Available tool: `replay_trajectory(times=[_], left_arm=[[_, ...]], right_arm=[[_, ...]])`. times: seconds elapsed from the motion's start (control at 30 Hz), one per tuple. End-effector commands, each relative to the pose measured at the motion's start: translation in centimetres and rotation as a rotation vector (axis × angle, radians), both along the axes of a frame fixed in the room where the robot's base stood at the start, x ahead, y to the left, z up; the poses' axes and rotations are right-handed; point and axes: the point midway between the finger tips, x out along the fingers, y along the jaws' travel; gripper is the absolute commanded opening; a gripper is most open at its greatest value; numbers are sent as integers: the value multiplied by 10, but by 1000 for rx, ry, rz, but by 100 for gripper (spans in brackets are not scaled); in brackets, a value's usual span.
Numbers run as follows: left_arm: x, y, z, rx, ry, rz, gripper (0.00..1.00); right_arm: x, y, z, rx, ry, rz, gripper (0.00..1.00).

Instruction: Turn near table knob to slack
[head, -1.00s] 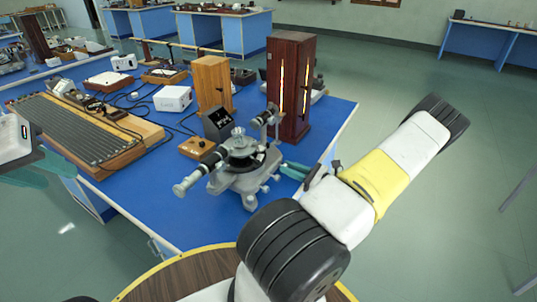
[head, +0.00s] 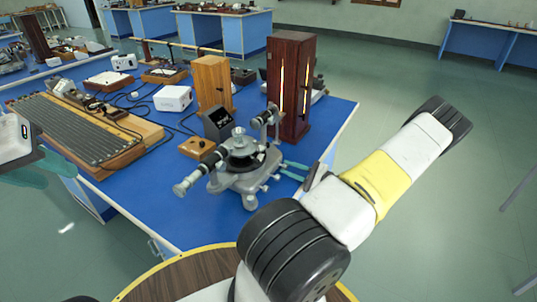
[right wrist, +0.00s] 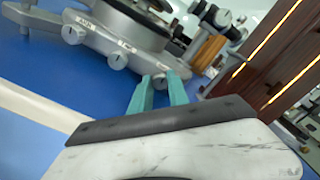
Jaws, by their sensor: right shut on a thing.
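The spectrometer (head: 240,165) stands on the blue bench, its telescope tube pointing toward the front left. In the right wrist view several grey knobs with dark marks line its base, including one at the left (right wrist: 72,34) and one in the middle (right wrist: 117,61). My right gripper (head: 283,169) reaches the base from the right. Its teal fingers, also in the right wrist view (right wrist: 161,88), are shut on the rightmost low knob (right wrist: 160,80), which is partly hidden between them. The small white labels are too blurred to read. My left gripper (head: 25,176) is partly cut off at the left edge.
A tall dark wooden cabinet with glowing slits (head: 292,85) stands close behind the spectrometer. The bench's front right is clear.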

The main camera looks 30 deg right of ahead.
Motion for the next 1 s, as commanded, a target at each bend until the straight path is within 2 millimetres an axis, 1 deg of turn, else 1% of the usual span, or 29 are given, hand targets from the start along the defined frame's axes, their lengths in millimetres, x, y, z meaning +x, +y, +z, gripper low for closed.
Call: replay_trajectory(times=[0.2, 0.57, 0.6, 0.63, 0.67, 0.93, 1.0], left_arm=[[0, 0, 0, 0, 0, 0, 36], [0, 0, 0, 0, 0, 0, 36], [0, 0, 0, 0, 0, 0, 36], [0, 0, 0, 0, 0, 0, 36], [0, 0, 0, 0, 0, 0, 36], [0, 0, 0, 0, 0, 0, 36], [0, 0, 0, 0, 0, 0, 36]], right_arm=[[-1, -1, -1, -29, -14, -1, 0], [-1, -1, -1, -32, -15, -1, 0], [-1, -1, -1, -32, -15, -1, 23], [-1, -1, -1, -32, -15, -1, 29], [-1, -1, -1, -32, -15, -1, 30], [-1, -1, 0, -31, -17, 0, 30], [-3, -2, -1, -31, -16, -1, 30]])
